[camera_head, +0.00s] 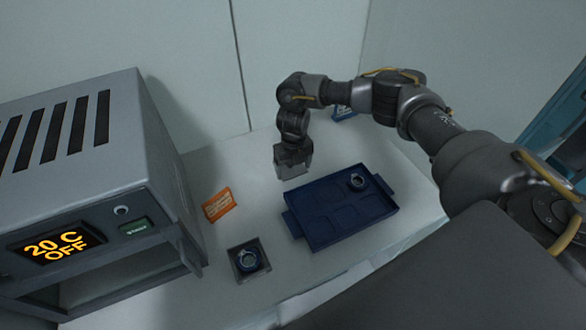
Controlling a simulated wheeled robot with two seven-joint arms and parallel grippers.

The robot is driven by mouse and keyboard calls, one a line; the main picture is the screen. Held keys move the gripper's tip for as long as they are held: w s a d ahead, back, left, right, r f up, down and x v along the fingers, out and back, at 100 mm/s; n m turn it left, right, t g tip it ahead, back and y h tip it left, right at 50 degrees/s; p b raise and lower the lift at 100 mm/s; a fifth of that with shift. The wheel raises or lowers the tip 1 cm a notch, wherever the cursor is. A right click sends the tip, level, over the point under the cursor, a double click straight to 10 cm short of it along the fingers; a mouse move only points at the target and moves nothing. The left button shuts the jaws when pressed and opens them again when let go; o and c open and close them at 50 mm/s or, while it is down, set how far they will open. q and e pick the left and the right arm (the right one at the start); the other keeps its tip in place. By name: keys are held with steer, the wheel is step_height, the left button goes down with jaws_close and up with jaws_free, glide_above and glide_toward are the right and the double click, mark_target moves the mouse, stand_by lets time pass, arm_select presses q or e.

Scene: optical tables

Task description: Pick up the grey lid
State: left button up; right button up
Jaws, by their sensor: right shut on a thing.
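My right gripper (291,152) hangs over the table, behind and left of the blue tray (318,242). It is shut on a light grey, square-edged piece, which I take to be the grey lid (294,168). The lid appears to be held above the table surface, and the fingers hide part of it. A small dark grey square box (236,274) with an open top stands on the table in front, with a round blue-rimmed item (248,260) in it. My left gripper is out of view.
A grey heater-like device (85,190) showing "20 C OFF" stands at left, open below its display. An orange label card (219,205) and a blue one (344,113) stand on the white table (200,290). Another round item (357,182) sits in the tray's far right compartment.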

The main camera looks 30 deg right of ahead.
steer(key=s+a+r+b, duration=0.2)
steer(key=s+a+r, duration=0.5)
steer(key=s+r, duration=0.5)
steer(key=shift+s+m, duration=0.1)
steer(key=shift+m, duration=0.2)
